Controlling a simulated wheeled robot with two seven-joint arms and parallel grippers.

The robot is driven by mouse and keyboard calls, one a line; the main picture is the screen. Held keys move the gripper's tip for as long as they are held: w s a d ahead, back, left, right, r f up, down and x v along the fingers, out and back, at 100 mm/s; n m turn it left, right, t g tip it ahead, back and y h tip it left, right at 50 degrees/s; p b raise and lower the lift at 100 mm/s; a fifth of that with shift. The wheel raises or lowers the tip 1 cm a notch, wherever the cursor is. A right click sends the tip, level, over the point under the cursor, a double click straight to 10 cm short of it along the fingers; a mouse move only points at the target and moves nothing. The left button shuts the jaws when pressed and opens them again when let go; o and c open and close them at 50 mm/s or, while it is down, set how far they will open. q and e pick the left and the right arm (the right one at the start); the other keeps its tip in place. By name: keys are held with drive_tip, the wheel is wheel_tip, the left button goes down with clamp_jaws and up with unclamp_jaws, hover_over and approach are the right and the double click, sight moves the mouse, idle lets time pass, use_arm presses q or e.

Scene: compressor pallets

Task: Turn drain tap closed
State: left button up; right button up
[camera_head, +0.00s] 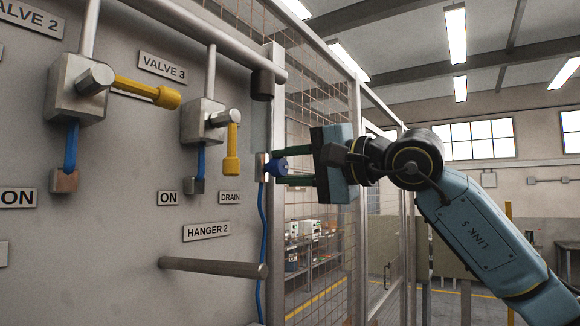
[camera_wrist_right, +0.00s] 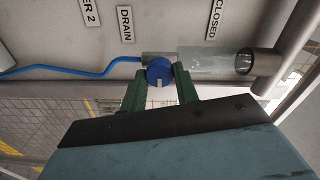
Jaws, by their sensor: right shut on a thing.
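The drain tap has a round blue knob (camera_head: 276,167) at the right edge of the grey panel, by the DRAIN label (camera_head: 230,197). My right gripper (camera_head: 281,167) reaches it from the right, with one green finger above and one below. In the right wrist view the blue knob (camera_wrist_right: 159,71) sits between the two finger tips (camera_wrist_right: 160,82), and a pale mark shows on its face. The gripper is shut on the knob. A CLOSED label (camera_wrist_right: 216,18) stands to the right of the DRAIN label (camera_wrist_right: 125,24) there. My left gripper is not in view.
Valve 3 (camera_head: 203,120) with its yellow handle (camera_head: 232,150) is left of the tap. A hanger bar (camera_head: 213,267) sticks out below. A blue hose (camera_head: 262,240) hangs from the tap. A mesh fence (camera_head: 320,120) stands behind my gripper.

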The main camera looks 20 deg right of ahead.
drive_tip(key=o, duration=1)
drive_tip(key=b+v, duration=0.4)
drive_tip(key=v, duration=0.9)
drive_tip(key=shift+s+d, duration=0.1)
drive_tip(key=shift+s, duration=0.1)
